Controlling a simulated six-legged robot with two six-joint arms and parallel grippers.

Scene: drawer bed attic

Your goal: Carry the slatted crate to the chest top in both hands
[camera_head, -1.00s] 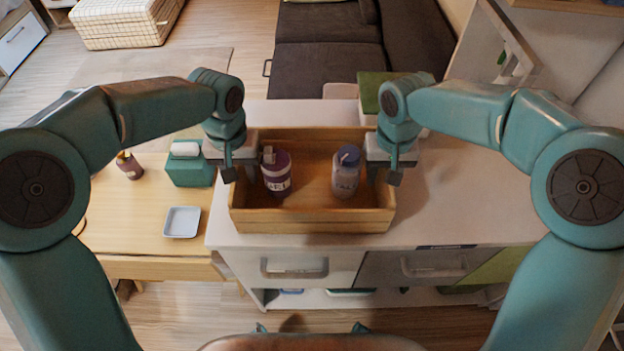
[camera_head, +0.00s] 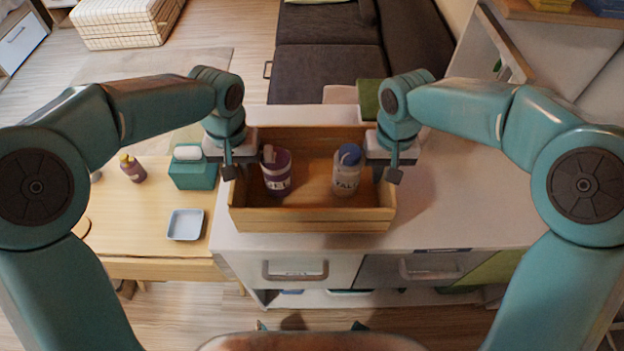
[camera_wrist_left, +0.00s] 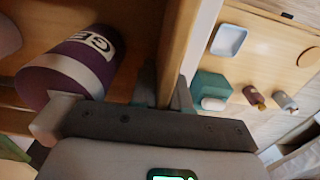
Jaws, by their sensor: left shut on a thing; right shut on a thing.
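The slatted crate (camera_head: 310,219) is a wooden box above the white chest top (camera_head: 440,215); I cannot tell whether it touches the surface. A purple bottle (camera_head: 277,174) and a pale bottle with a blue cap (camera_head: 347,171) stand inside it. My left gripper (camera_head: 229,172) is shut on the crate's left end wall. My right gripper (camera_head: 393,174) is at the right end wall and shut on it. In the left wrist view the crate's wall (camera_wrist_left: 178,50) passes between the fingers, with the purple bottle (camera_wrist_left: 75,65) beside it; the fingertips are partly hidden.
A wooden table at the left holds a teal tissue box (camera_head: 192,174), a pale square dish (camera_head: 185,224) and a small dark bottle (camera_head: 132,168). A green item (camera_head: 369,98) lies behind the crate. The chest top right of the crate is clear. A dark sofa (camera_head: 330,60) stands behind.

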